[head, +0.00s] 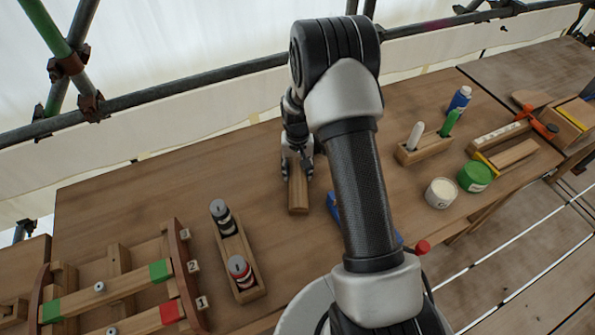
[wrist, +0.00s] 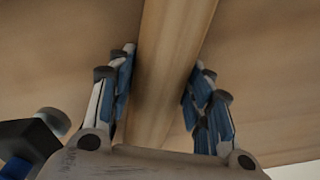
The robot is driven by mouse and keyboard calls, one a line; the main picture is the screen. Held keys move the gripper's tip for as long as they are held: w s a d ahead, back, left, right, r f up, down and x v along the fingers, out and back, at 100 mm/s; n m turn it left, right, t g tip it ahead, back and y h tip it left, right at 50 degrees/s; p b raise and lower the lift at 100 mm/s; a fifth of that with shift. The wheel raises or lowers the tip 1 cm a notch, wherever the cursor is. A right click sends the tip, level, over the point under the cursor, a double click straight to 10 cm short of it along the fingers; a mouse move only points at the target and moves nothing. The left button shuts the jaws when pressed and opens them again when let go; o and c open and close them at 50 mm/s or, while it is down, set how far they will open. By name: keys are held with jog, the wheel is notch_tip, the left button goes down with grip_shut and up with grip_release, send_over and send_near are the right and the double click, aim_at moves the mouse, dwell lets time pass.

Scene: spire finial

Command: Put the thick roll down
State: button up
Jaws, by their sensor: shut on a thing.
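The thick roll (head: 298,193) is a plain, light wooden length, seen below my gripper in the head view, its near end pointing toward the camera. My gripper (head: 298,158) is shut on it, over the back middle of the table. In the wrist view the roll (wrist: 163,75) runs lengthwise between the blue-padded fingers of my gripper (wrist: 165,85). Its far end is cut off in the wrist view and hidden by my gripper in the head view. I cannot tell whether the roll touches the table.
The wooden table (head: 130,200) is clear left of the roll. A narrow tray (head: 251,292) holds two banded cylinders. A numbered wooden rack (head: 188,265) stands at left. A wooden holder (head: 425,150), a white tub (head: 440,193) and a green tub (head: 475,176) stand right of my arm.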

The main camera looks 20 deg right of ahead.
jog(key=shift+c, duration=0.7)
jog(key=shift+r, duration=0.15)
jog(key=shift+r, duration=0.25)
notch_tip(320, 180, up, 19)
jog(key=p, duration=0.5)
jog(key=n+b, duration=0.2)
jog(key=n, duration=2)
send_over(276, 182)
jog(key=shift+n, duration=0.3)
notch_tip(276, 182, down, 20)
jog(key=b, duration=0.5)
jog(key=shift+d+r+b, duration=0.1)
jog(key=shift+r+b, duration=0.15)
jog(key=shift+b, duration=0.05)
